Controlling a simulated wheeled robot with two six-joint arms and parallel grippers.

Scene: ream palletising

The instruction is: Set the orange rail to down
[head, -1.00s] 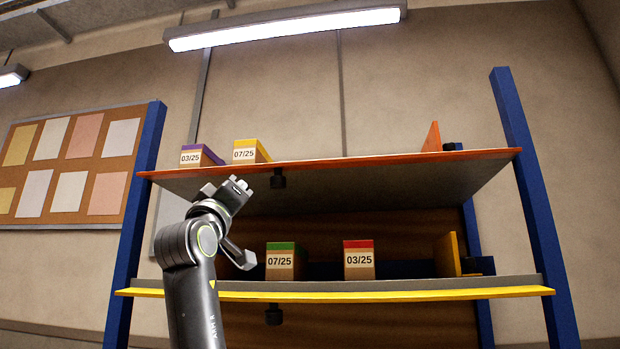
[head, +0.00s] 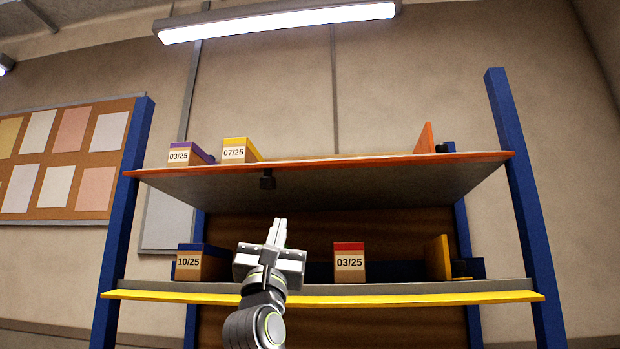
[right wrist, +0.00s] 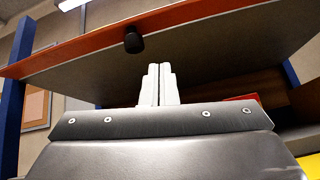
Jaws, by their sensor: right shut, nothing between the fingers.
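The orange rail (head: 345,158) runs along the front edge of the upper shelf; from below I cannot tell clearly how it is set. A small black knob (head: 267,181) hangs under that shelf, left of its middle, and also shows in the right wrist view (right wrist: 133,41). My right gripper (head: 280,222) is shut and empty, fingers pointing up, below and slightly right of the knob, apart from it. In the right wrist view its fingers (right wrist: 159,70) are together beneath the shelf's underside, with the orange rail (right wrist: 60,55) beyond. My left gripper is out of view.
Purple-topped (head: 180,157) and yellow-topped (head: 234,154) boxes stand on the upper shelf. Blue-topped (head: 189,266) and red-topped (head: 349,265) boxes stand on the lower shelf, behind a yellow rail (head: 420,298). Blue posts (head: 125,210) (head: 520,200) flank the shelves.

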